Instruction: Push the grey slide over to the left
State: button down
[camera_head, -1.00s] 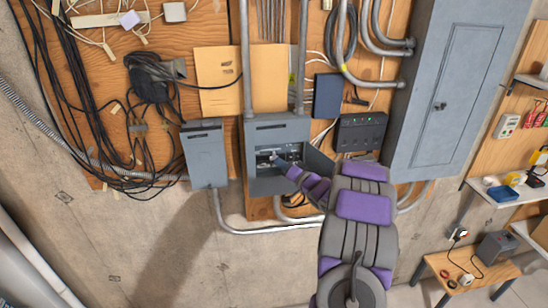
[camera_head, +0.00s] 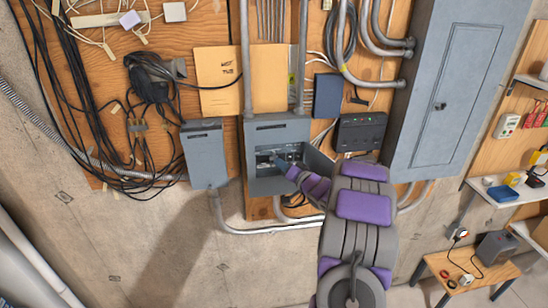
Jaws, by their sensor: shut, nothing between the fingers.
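A grey electrical box (camera_head: 277,126) stands open on the wooden backboard in the middle, with its door (camera_head: 319,161) swung out to the right. Inside is a dark recess with several small light and grey parts (camera_head: 264,158); the grey slide cannot be told apart from them at this size. My gripper (camera_head: 277,157) reaches into the recess from the lower right, its tip at the row of parts. Its fingers look closed together with nothing seen between them. The tip hides part of the row, and I cannot tell whether it touches the slide.
A closed grey box (camera_head: 205,155) hangs just left of the open box. A dark device (camera_head: 360,132) is mounted to the right, beside a large grey panel (camera_head: 450,90). Conduits (camera_head: 247,60) run above and below. Black cables (camera_head: 90,110) hang at left.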

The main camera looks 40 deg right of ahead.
jog(key=shift+w+a, duration=0.35)
jog(key=shift+a, duration=0.2)
jog(key=shift+w+a, duration=0.3)
jog(key=shift+a, duration=0.25)
dwell(1.1)
jog(key=shift+s+d+p, duration=0.1)
jog(key=shift+d+p, duration=0.1)
jog(key=shift+p, duration=0.25)
dwell(0.5)
jog(key=s+a, duration=0.3)
jog(key=s, duration=0.3)
jog(key=shift+a, duration=0.35)
dwell(0.7)
